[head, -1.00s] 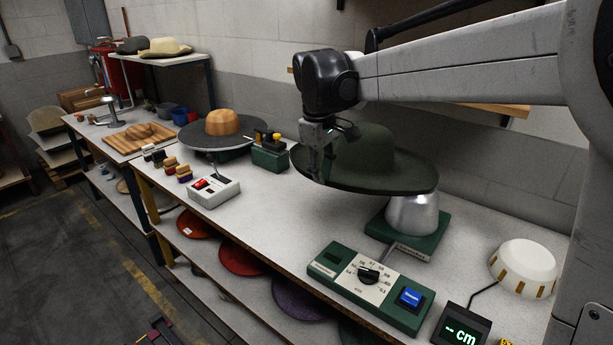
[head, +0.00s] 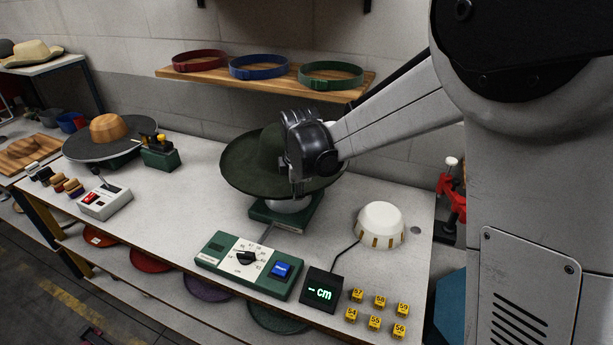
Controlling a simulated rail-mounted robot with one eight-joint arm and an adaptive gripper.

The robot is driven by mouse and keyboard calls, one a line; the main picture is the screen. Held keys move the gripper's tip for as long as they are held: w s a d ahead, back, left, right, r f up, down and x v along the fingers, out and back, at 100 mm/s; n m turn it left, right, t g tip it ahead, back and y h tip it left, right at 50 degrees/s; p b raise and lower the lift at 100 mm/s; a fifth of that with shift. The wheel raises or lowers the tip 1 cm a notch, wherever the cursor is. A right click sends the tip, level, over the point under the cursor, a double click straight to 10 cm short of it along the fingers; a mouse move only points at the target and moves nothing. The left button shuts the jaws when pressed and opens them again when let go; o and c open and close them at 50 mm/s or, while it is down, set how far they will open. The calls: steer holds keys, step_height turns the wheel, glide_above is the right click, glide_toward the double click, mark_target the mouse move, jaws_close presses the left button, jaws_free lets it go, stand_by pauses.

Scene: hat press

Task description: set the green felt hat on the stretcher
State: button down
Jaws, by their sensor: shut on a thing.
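The green felt hat (head: 245,168) is in the middle of the head view, tilted, with its wide brim over the stretcher. The stretcher shows as a silver form on a green base (head: 277,221); the brim hides most of the form. I cannot tell whether the hat touches it. My gripper (head: 298,188) is at the hat's right front side, shut on the hat; its fingertips are partly hidden. The stretcher's control box (head: 248,262), with a dial and a blue button, lies on the bench in front.
A white dome (head: 380,225) stands to the right, with a display reading "-- cm" (head: 320,291) and several yellow numbered tags (head: 375,302). A wooden shelf (head: 265,84) with three coloured bands hangs behind. A hat press (head: 108,145) and switch box (head: 104,202) are at left.

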step_height(320, 180, down, 14)
steer(key=d+b, duration=0.1)
steer(key=b, duration=0.7)
steer(key=shift+d+r, duration=0.15)
stand_by(0.9)
steer(key=shift+f+b, duration=0.7)
stand_by(0.5)
steer(key=c, duration=1.7)
jaws_free()
steer(key=shift+s+r, duration=0.1)
